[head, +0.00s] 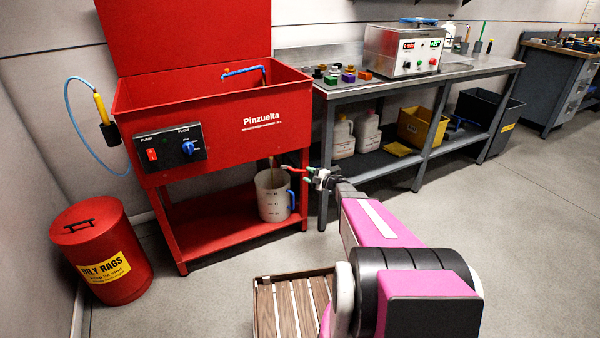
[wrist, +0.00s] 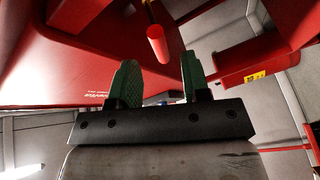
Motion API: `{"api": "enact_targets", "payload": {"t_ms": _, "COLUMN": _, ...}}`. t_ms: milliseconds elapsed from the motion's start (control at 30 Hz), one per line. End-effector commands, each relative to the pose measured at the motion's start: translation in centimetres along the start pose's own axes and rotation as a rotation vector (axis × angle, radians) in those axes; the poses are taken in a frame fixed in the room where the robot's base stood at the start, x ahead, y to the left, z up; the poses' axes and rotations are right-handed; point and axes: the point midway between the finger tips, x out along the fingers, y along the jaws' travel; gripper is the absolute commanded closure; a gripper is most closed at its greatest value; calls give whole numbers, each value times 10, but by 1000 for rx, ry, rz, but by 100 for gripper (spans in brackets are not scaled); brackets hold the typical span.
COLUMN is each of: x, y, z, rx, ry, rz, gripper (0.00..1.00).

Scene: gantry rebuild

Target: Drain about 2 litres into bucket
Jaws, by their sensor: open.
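The red parts washer (head: 213,125), marked Pinzuelta, stands at the left. A translucent graduated bucket (head: 271,197) with a blue handle stands upright on its lower shelf. A thin brownish strip (head: 271,164) hangs under the tank above the bucket; I cannot tell whether it is a spout or liquid. My gripper (head: 313,174) is at the washer's right front leg, just right of the bucket and above its rim. In the wrist view the green fingers of my gripper (wrist: 158,76) are apart. A red rod end (wrist: 158,45) shows between and beyond them, apparently not gripped. The liquid level is unclear.
A red oily-rags can (head: 100,250) stands at the left. A steel bench (head: 345,86) holds a metal control box (head: 402,50), with white jugs (head: 368,132) and a yellow bin (head: 422,127) below. A slatted wooden pallet (head: 290,307) lies in front. Floor at the right is clear.

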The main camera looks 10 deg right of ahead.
Motion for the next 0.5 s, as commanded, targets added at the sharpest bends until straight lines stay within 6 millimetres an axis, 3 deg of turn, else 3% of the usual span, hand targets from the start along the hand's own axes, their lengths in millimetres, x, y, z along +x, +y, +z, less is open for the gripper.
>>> {"api": "enact_targets", "payload": {"t_ms": 200, "x": 37, "y": 0, "z": 1, "rx": 0, "ry": 2, "rz": 0, "gripper": 57}}
{"api": "enact_targets", "payload": {"t_ms": 500, "x": 54, "y": 0, "z": 0, "rx": -1, "ry": -1, "rz": 1, "gripper": 57}}
